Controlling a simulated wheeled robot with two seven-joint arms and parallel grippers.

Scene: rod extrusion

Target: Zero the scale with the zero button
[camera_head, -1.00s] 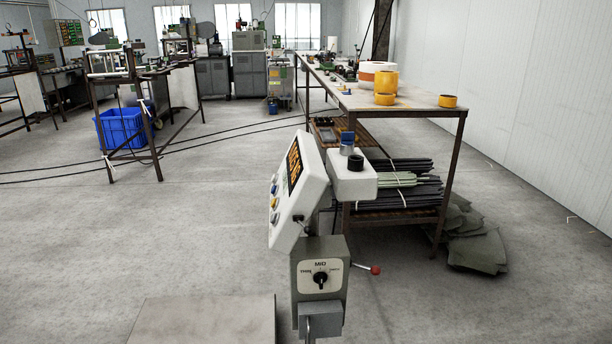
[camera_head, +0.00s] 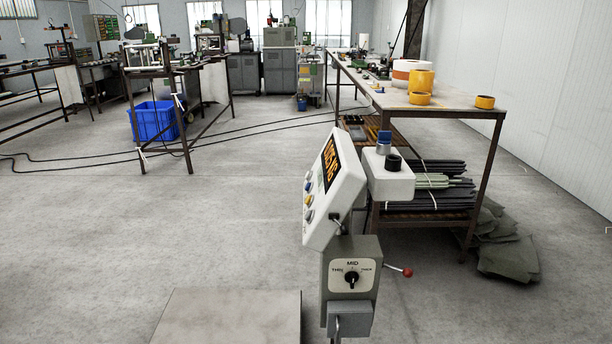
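The scale's white display head (camera_head: 335,188) stands on a post at the centre right, seen from its side and tilted. Its dark screen (camera_head: 333,162) shows orange digits that I cannot read at this angle. A column of small coloured buttons (camera_head: 309,200) runs along the face below the screen; I cannot tell which one is the zero button. The flat grey scale platform (camera_head: 228,318) lies at the bottom of the view. Neither of my grippers is in view.
Below the head is a grey box with a dial (camera_head: 351,277) and a red-knobbed lever (camera_head: 407,272). A workbench (camera_head: 440,104) with yellow tape rolls stands behind on the right. A blue crate (camera_head: 155,120) is at the back left. Open floor (camera_head: 120,230) lies left of the scale.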

